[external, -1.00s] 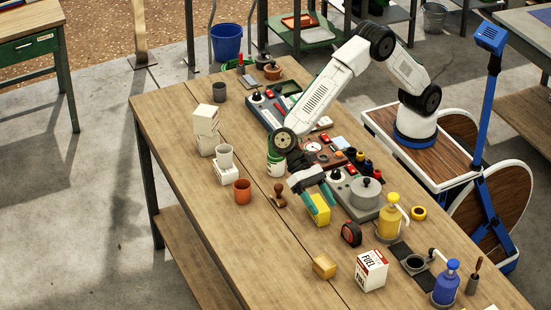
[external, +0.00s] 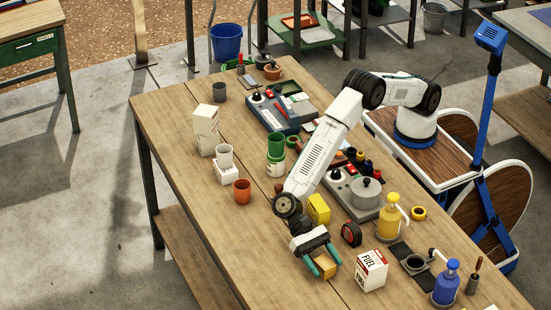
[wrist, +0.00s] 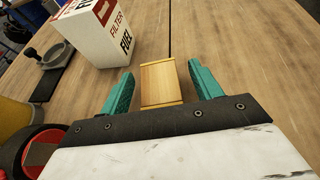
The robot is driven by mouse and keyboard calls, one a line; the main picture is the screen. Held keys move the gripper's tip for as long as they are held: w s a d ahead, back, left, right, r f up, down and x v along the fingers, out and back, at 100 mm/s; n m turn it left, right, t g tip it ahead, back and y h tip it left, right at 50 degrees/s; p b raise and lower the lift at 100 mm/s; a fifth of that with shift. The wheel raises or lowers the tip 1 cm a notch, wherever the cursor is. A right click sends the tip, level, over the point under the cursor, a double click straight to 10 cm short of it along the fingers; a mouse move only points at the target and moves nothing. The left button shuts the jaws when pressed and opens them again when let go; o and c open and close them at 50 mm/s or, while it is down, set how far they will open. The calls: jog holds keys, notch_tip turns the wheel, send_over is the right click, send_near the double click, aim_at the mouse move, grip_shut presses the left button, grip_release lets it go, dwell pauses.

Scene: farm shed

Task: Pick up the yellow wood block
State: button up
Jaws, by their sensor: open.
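The yellow wood block (external: 325,267) lies on the table, and its wood-grained top shows in the wrist view (wrist: 160,82). My gripper (external: 324,272) is open, with its two green fingers on either side of the block. The fingers partly cover the block in the external view.
The white fuel filter box (external: 371,270) stands just right of my gripper. A red-and-black round item (external: 351,233), a yellow pump bottle (external: 391,222) and a blue bottle (external: 446,285) are near the right edge. The table front-left of the block is clear.

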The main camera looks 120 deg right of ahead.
jog(key=shift+s+a+f, duration=0.1)
jog(key=shift+a+f, duration=0.2)
jog(key=shift+a, duration=0.35)
jog(key=c, duration=1.1)
